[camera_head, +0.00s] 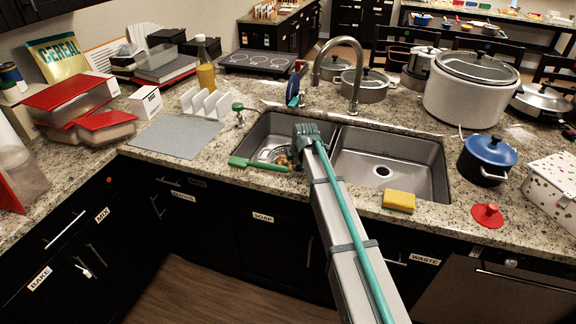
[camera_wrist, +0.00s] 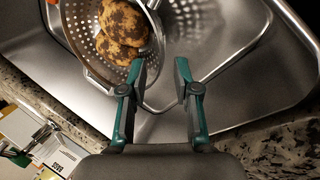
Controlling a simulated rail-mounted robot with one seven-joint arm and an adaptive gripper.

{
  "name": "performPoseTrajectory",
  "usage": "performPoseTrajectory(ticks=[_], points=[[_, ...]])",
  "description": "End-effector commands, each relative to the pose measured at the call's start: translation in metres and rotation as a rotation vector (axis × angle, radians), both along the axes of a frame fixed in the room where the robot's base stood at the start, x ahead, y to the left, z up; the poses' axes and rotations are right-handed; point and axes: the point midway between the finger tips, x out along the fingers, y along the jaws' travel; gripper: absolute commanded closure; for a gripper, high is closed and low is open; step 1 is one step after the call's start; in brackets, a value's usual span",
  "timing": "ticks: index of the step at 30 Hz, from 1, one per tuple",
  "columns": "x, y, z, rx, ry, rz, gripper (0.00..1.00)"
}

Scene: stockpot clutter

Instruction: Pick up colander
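The metal colander (camera_head: 266,154) sits in the left sink basin, mostly hidden behind my arm in the head view. In the wrist view the perforated colander (camera_wrist: 185,22) is at the upper left to middle, with brown mottled potatoes (camera_wrist: 122,30) in it. My gripper (camera_wrist: 162,66) has its two fingers apart, with a gap between them. The fingertips are at the near side of the colander, the left one overlapping its rim in the picture. Whether they touch it I cannot tell. In the head view my gripper (camera_head: 300,148) is over the left basin.
The right sink basin (camera_head: 385,172) is empty. A faucet (camera_head: 352,75) rises behind the sink. A green item (camera_head: 258,164) lies at the left basin's front edge. A yellow sponge (camera_head: 399,201) lies in front of the right basin. A blue pot (camera_head: 487,158) stands farther right.

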Motion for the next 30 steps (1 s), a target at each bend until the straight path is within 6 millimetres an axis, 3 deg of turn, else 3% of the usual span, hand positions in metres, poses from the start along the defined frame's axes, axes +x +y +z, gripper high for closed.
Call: performPoseTrajectory(ticks=[4,14,22,30], points=[[0.01,0.003,-0.019,-0.002,0.003,0.002,0.69],[0.018,0.007,-0.038,-0.002,0.002,0.003,0.69],[0.032,0.013,-0.068,-0.002,0.002,0.003,0.69],[0.033,0.013,-0.074,-0.001,0.0,0.003,0.69]])
